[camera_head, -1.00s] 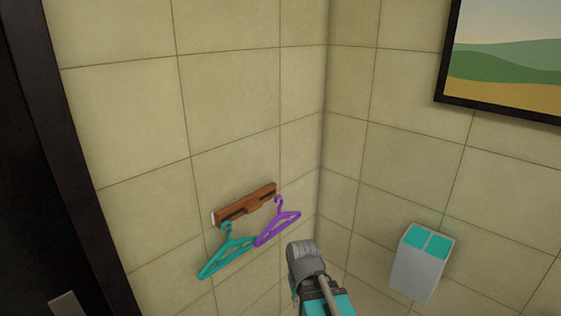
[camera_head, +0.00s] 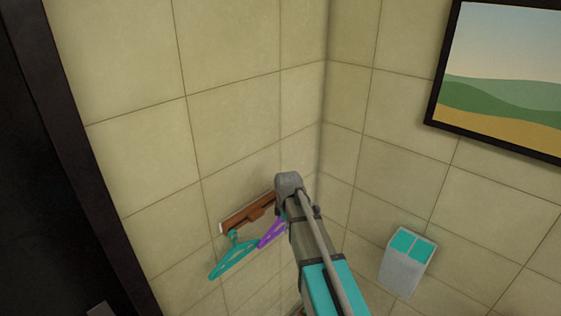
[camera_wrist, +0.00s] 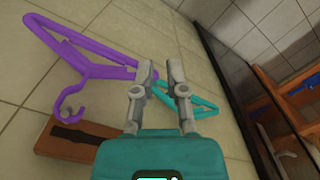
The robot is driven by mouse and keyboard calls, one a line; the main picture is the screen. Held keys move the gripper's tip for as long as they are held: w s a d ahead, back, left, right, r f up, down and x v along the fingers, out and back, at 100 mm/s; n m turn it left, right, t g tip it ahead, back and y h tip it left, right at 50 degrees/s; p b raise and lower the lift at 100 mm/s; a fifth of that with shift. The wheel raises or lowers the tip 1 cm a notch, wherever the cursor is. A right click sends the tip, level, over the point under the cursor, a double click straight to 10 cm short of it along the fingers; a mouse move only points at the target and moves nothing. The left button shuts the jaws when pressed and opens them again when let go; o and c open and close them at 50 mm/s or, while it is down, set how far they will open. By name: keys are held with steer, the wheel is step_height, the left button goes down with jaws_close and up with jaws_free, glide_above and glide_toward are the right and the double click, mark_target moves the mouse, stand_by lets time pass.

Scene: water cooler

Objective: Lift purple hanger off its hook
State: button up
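The purple hanger (camera_head: 271,232) is at the brown wall rack (camera_head: 246,215), and my arm hides its right part in the head view. In the wrist view the purple hanger (camera_wrist: 85,62) is at upper left, with its hook near the brown rack (camera_wrist: 55,136). One end of its body reaches behind my left finger. Whether a finger touches the hanger I cannot tell. In the head view my arm's end covers the rack's right side, and the fingertips are hidden.
A teal hanger (camera_head: 233,260) hangs left of the purple one; in the wrist view it (camera_wrist: 200,103) shows behind my right finger. A white bin with teal flaps (camera_head: 405,265) is at right. A framed picture (camera_head: 500,75) hangs above. A dark door frame stands at left.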

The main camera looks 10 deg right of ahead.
steer(key=w+r+n+p, duration=1)
steer(key=w+r+p, duration=0.1)
steer(key=w+r, duration=0.2)
steer(key=shift+n+p, duration=0.35)
steer(key=shift+n, duration=0.05)
steer(key=f+b, duration=1.3)
steer(key=shift+s+d+f+b, duration=0.2)
steer(key=shift+f+b, duration=0.15)
steer(key=shift+b, duration=0.05)
stand_by(0.4)
jaws_close()
steer(key=shift+r, duration=0.2)
